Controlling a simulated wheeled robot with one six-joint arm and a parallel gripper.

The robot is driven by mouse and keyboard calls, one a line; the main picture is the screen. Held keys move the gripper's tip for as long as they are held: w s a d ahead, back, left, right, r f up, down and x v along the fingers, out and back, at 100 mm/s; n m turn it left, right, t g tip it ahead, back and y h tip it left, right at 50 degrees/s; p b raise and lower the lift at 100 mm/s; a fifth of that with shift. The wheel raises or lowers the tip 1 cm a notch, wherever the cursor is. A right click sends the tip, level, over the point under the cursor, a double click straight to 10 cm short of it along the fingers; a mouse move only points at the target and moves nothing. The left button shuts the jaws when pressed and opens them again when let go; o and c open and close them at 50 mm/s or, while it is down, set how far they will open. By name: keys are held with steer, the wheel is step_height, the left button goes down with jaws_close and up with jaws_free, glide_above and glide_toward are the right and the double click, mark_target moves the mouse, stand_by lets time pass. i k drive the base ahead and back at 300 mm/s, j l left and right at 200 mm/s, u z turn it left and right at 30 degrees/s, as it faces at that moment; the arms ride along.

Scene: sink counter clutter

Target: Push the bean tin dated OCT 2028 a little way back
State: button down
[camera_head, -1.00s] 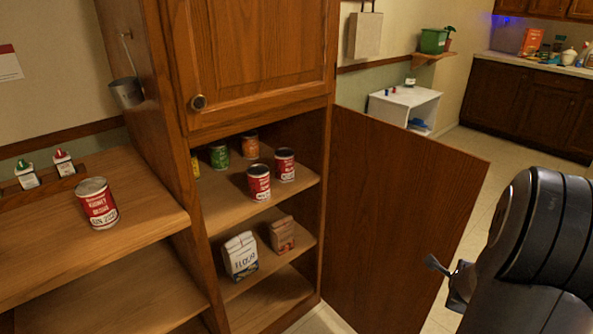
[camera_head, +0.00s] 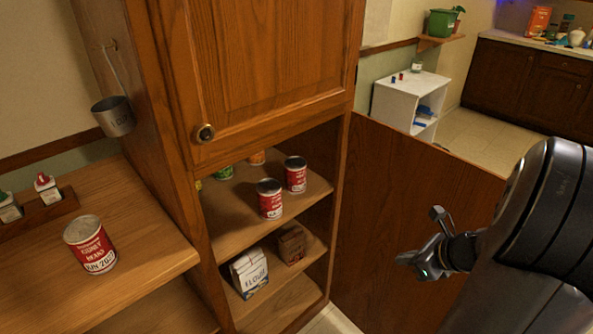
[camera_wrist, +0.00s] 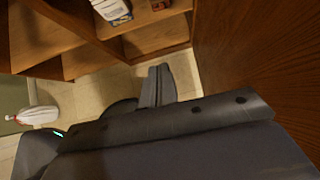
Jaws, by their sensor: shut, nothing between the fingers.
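Two red tins stand upright on the upper open shelf of the wooden cupboard in the head view: a front one (camera_head: 270,204) and one behind it to the right (camera_head: 295,179). Their date strips are too small to read. Another red tin, labelled kidney beans (camera_head: 92,249), stands on the left counter; its date seems to start with JUN, the year unclear. I cannot tell which tin reads OCT 2028. My gripper (camera_wrist: 158,86) is shut and empty in the wrist view, over the floor, apart from every tin. My arm is at the right in the head view.
An open wooden door (camera_head: 400,200) stands between the shelves and my arm. A green tin (camera_head: 223,172) and an orange one (camera_head: 257,157) are deeper on the tins' shelf. Flour (camera_head: 248,272) and a brown packet (camera_head: 291,246) stand below. A metal cup (camera_head: 114,117) hangs at left.

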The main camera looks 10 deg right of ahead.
mark_target(295, 166)
steer(key=i+j, duration=0.2)
steer(key=i, duration=0.25)
steer(key=i+j, duration=0.2)
steer(key=i, duration=0.2)
